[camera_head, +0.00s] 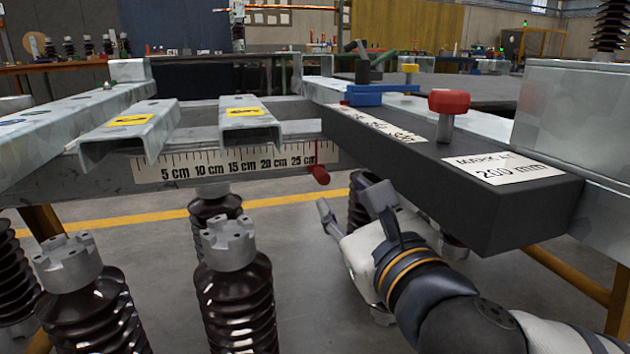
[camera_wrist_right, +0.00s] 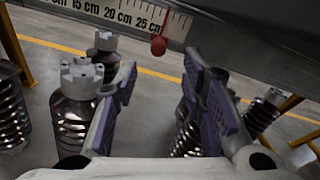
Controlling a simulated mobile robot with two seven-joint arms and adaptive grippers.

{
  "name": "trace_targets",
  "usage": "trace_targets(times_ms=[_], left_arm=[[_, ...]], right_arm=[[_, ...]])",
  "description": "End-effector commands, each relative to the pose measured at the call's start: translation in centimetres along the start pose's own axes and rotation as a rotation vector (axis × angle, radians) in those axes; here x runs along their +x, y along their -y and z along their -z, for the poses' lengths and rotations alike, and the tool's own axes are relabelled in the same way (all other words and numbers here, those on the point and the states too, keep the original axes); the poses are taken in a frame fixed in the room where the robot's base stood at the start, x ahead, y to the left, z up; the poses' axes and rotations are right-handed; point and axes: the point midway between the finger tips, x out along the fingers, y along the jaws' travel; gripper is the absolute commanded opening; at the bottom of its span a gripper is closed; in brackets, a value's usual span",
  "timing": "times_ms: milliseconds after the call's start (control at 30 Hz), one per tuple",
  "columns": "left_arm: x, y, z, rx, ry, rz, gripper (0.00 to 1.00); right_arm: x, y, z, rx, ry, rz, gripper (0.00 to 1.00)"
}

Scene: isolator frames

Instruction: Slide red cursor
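The red cursor (camera_head: 319,174) sits on the ruler scale (camera_head: 235,162) on the front of the metal frame, just past the 25 cm mark. It also shows in the right wrist view (camera_wrist_right: 158,45), at the top middle. My right gripper (camera_head: 350,203) is open and empty, below and a little right of the cursor, apart from it. In the right wrist view its two purple-padded fingers (camera_wrist_right: 158,82) stand apart, with the cursor beyond their tips. My left gripper is in neither view.
A dark block marked 200 mm (camera_head: 500,190) with a red knob (camera_head: 449,101) overhangs my right gripper. Brown insulators with grey metal caps (camera_head: 229,243) stand below the frame at the left. The space directly in front of the ruler is clear.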

Motion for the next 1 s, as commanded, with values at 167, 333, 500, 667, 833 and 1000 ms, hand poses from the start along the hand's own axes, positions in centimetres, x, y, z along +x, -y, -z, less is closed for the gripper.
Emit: trace_targets(times_ms=[167, 333, 500, 667, 833, 1000], left_arm=[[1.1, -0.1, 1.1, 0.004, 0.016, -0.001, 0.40], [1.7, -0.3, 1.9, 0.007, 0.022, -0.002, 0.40], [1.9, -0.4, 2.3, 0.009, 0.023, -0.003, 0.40], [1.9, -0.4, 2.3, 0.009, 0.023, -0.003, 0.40], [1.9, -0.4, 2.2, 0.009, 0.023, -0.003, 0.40], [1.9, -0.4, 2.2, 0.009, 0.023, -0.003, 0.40]], right_arm=[[4.6, -0.2, 0.5, 0.003, -0.003, -0.001, 0.37], [8.4, -0.3, 0.4, 0.001, -0.003, -0.003, 0.37], [10.4, -0.2, 0.2, 0.000, -0.002, -0.004, 0.37], [10.8, -0.2, 0.1, -0.001, -0.001, -0.004, 0.37], [10.8, -0.2, 0.1, -0.001, -0.001, -0.004, 0.28], [10.8, -0.2, 0.1, -0.001, -0.002, -0.004, 0.00]])
